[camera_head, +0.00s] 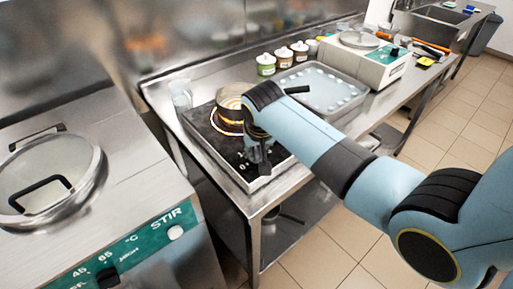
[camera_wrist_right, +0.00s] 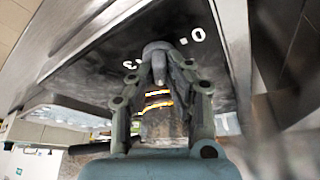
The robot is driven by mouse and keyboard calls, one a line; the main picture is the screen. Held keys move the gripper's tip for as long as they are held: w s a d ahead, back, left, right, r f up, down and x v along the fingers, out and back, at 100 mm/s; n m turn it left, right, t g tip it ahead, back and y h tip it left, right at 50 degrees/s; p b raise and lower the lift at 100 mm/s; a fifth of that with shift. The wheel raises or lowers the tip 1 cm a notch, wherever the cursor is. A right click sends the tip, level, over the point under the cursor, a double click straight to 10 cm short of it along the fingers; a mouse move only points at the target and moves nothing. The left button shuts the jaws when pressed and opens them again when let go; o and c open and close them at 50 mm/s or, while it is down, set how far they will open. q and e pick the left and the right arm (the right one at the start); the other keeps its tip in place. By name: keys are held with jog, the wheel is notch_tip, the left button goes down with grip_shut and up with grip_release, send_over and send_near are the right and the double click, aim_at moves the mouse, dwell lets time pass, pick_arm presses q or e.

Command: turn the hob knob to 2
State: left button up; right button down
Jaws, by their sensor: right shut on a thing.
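The black hob (camera_head: 203,125) sits on the steel bench, with a pot (camera_head: 232,98) on its glowing orange ring. My right gripper (camera_head: 259,163) reaches down to the front part of the hob and hides most of the knob in the head view. In the right wrist view my right gripper (camera_wrist_right: 160,75) is shut on the grey hob knob (camera_wrist_right: 157,50), one finger on each side. White marks, including a 0 and a 3, show on the panel around the knob. The knob's exact setting cannot be told. My left gripper is out of view.
A steel tray (camera_head: 335,110) lies right of the hob, with several small lidded jars (camera_head: 266,66) behind it. A clear glass (camera_head: 181,95) stands at the hob's back left. A batch freezer (camera_head: 130,215) stands at left.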

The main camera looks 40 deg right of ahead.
jog(key=shift+s+f, duration=0.1)
jog(key=c, duration=1.3)
grip_release()
jog(key=v, duration=1.2)
